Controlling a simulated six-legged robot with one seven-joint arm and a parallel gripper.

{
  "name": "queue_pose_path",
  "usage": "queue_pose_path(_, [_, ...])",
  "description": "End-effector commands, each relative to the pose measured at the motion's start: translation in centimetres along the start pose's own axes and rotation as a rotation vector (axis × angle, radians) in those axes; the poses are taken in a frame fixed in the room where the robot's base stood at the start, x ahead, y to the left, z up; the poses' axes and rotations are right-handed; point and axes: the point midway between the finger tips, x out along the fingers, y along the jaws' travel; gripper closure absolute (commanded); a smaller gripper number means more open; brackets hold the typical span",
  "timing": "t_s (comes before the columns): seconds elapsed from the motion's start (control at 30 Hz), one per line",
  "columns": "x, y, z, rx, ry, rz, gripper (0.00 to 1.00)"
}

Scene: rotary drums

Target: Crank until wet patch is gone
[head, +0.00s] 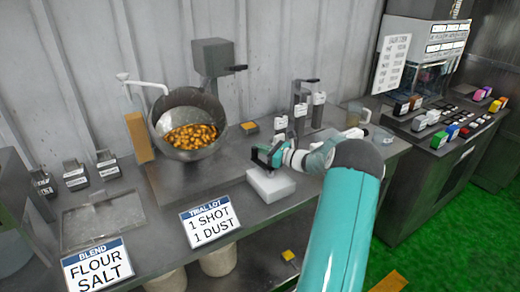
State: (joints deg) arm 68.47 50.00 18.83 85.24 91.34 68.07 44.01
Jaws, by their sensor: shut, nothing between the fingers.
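A tilted grey metal drum (190,112) stands on the bench at left of centre. It holds many golden-brown nuggets (190,137); a wet patch cannot be made out at this size. A grey box (212,57) on a post stands behind the drum, with a dark handle-like bar (196,82) beneath it; I cannot tell if this is the crank. My gripper (262,158) is shut and empty, right of the drum and just above a white block (270,185). It is apart from the drum.
A white spout (146,85) reaches toward the drum's left rim. A shallow tray (92,222) and several labelled small bins (106,163) are at left. A stand with levers (303,100) and a clear cup (382,137) are behind my arm. Signs (210,220) hang on the front edge.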

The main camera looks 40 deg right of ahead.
Motion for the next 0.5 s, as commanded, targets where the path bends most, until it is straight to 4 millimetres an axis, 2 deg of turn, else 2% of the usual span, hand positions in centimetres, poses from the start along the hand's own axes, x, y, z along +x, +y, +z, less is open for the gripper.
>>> queue_pose_path(0.17, [-0.3,0.0,0.0,0.0,0.0,-0.001,1.0])
queue_pose_path(0.27, [-1.3,-0.1,0.0,0.0,0.0,-0.002,1.0])
queue_pose_path(0.5, [-6.1,-0.1,0.1,0.0,0.0,-0.004,1.0])
